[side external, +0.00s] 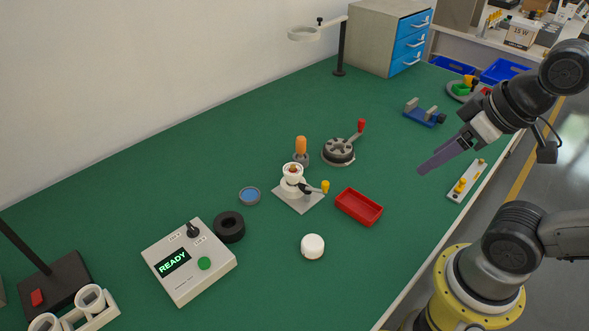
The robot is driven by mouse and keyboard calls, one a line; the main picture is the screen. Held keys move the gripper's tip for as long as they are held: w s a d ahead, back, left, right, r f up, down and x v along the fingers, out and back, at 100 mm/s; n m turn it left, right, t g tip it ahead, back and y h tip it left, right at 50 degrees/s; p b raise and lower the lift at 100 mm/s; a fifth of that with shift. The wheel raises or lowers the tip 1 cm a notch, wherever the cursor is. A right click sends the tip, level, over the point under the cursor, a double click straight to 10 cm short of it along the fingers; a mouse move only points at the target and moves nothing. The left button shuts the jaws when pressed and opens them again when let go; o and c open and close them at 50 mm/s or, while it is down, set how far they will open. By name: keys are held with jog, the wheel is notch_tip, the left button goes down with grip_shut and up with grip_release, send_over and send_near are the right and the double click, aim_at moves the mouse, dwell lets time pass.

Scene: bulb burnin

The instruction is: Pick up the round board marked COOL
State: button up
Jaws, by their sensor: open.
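I cannot read the word COOL on anything in the side external view. A small round blue disc with a grey rim (249,196) lies on the green mat left of the white fixture; whether it is the board is not clear. My gripper (420,170) is open and empty, seen edge-on. It hangs above the right part of the mat, pointing down to the left, well to the right of the blue disc. A round grey piece with coloured blocks (459,89) lies far right, partly hidden by my arm.
The white fixture (292,185) with a yellow-knobbed lever, an orange-handled tool (301,147), a red-handled round device (339,152), a red tray (359,207), a white cap (312,246), a black ring (229,227) and a READY box (190,262) stand mid-mat.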

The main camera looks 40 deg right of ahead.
jog(key=shift+c, duration=1)
